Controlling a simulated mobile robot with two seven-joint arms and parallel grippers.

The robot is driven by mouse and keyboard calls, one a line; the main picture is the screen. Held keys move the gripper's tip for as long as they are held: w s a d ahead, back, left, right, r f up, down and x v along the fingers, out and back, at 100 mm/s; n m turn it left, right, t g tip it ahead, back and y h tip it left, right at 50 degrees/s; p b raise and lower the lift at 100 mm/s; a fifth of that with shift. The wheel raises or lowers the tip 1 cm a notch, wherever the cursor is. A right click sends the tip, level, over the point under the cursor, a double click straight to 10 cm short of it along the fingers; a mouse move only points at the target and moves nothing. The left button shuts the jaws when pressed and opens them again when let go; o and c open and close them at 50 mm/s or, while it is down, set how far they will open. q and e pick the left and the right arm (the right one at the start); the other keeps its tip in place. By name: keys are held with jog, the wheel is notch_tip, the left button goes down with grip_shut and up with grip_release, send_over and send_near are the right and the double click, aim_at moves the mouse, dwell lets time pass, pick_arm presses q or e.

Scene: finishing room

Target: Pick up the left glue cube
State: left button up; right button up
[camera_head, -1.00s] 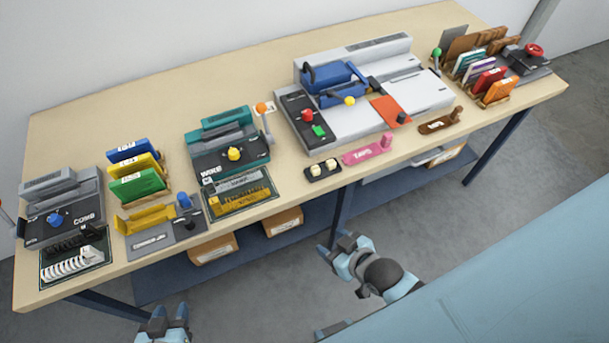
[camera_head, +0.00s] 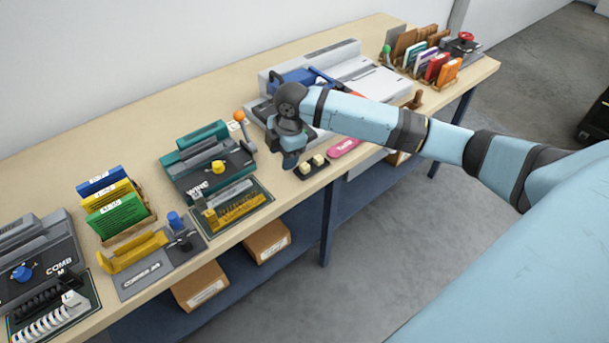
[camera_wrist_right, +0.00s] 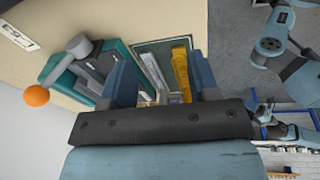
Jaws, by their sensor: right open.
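Two small cream glue cubes sit side by side on a small dark tray (camera_head: 312,173) near the table's front edge. The left glue cube (camera_head: 306,169) is the nearer one to my right gripper (camera_head: 291,162). In the head view that gripper points down just left of the tray, above the table edge. In the right wrist view its two fingers (camera_wrist_right: 163,78) are apart, with nothing held between them. The cubes do not show in the wrist view. My left gripper is not in the head view.
A green wire-binding machine (camera_head: 205,165) with an orange-knobbed lever (camera_head: 239,116) stands left of the gripper. A mat with yellow and grey strips (camera_head: 235,208) lies before it. A pink piece (camera_head: 344,148) is right of the tray. The large grey machine (camera_head: 375,75) stands behind.

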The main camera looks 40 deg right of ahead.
notch_tip(320, 180, up, 5)
jog(key=n+g+h+b, duration=0.1)
send_over(302, 167)
jog(key=f, duration=0.7)
jog(key=shift+w+d+f, duration=0.2)
jog(key=shift+w+f, duration=0.15)
jog(key=shift+w, duration=0.05)
jog(key=f, duration=0.5)
jog(key=shift+s+a+f, duration=0.1)
jog(key=shift+s+f, duration=0.2)
jog(key=shift+s, duration=0.05)
jog(key=c, duration=1)
